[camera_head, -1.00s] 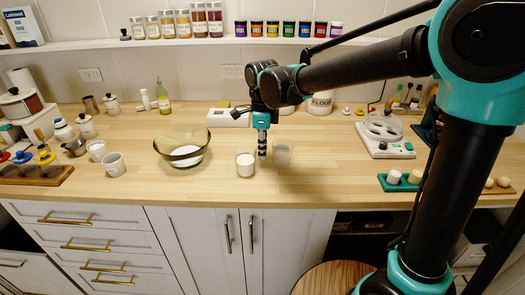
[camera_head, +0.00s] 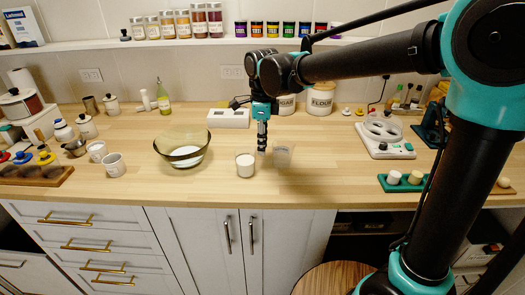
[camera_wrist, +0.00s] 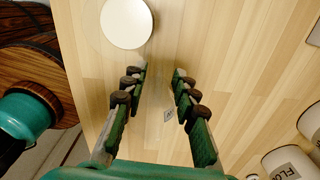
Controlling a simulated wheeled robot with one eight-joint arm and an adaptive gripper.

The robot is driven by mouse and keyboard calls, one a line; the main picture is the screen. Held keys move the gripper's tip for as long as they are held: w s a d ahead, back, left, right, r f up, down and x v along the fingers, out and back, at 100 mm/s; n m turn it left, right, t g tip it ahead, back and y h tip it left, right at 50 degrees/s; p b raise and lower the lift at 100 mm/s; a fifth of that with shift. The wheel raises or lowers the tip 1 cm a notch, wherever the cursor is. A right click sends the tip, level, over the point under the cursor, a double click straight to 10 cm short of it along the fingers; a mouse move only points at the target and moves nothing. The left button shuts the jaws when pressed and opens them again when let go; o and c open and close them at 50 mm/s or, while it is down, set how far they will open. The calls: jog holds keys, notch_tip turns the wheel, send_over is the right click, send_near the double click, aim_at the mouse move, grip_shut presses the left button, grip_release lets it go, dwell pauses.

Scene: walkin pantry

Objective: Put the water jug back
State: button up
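The white glass shows as a pale disc (camera_wrist: 127,22) above the fingers.
A glass bowl (camera_head: 183,156) stands to the left. White canisters (camera_head: 320,101) and a white box (camera_head: 228,118) stand behind. A scale (camera_head: 385,143) and green tray (camera_head: 402,188) are at the right. A shelf (camera_head: 150,44) of jars runs above.

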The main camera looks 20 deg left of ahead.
notch_tip(320, 180, up, 9)
jog(key=shift+r, duration=0.1)
jog(key=shift+s, duration=0.1)
dwell(0.4)
